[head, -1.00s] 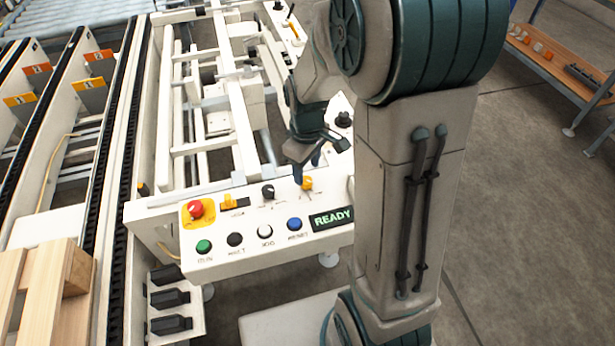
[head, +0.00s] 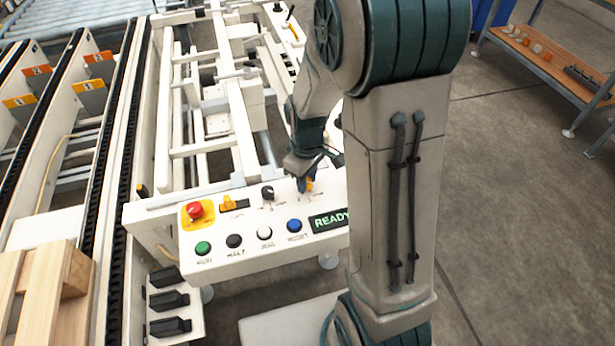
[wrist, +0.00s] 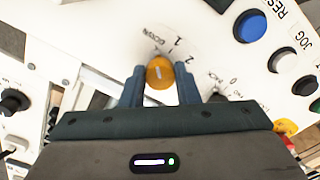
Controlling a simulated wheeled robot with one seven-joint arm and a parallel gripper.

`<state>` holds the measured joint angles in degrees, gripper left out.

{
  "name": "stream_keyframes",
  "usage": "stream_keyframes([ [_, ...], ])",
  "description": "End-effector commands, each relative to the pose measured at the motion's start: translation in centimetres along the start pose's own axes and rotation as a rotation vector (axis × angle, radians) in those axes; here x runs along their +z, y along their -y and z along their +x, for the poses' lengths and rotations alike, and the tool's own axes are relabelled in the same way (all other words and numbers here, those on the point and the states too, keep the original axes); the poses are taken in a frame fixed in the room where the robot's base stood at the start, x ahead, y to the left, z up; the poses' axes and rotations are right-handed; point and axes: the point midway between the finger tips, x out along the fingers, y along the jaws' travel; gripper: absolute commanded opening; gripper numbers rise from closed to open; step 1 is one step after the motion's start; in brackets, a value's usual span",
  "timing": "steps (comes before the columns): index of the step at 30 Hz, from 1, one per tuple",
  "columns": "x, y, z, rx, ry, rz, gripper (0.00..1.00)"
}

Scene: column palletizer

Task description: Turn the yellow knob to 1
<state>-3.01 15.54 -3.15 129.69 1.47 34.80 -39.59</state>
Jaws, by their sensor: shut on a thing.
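The yellow knob (wrist: 160,73) sits on the white control panel (wrist: 215,55), between my two fingers in the wrist view. A pale line shows on its top. Printed marks 1 and 2 stand above and right of it, with a small word further left that I cannot read surely. My gripper (wrist: 159,69) is shut on the knob, one finger on each side. In the head view my gripper (head: 304,187) is down at the panel's back right, and the knob (head: 309,185) is partly hidden by the fingers.
A black knob (head: 267,193), a yellow switch (head: 233,203) and a red emergency button (head: 195,209) lie left of the yellow knob. Green, black, white and blue (head: 294,226) buttons line the panel's front, beside the READY display (head: 329,220). Machine rails (head: 205,150) stand behind.

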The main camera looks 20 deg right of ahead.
Motion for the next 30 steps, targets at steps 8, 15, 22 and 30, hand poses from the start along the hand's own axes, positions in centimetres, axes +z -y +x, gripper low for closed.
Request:
stream_keyframes([
  [8, -0.02, 0.02, -0.03, 0.0, 0.0, 0.085, 0.06],
  [15, -0.05, 0.09, -0.05, 0.0, -0.001, 0.262, 0.06],
  [22, -0.06, 0.12, -0.08, 0.0, -0.001, 0.46, 0.06],
  [30, -0.1, 0.18, -0.09, 0.0, -0.001, 0.647, 0.06],
])
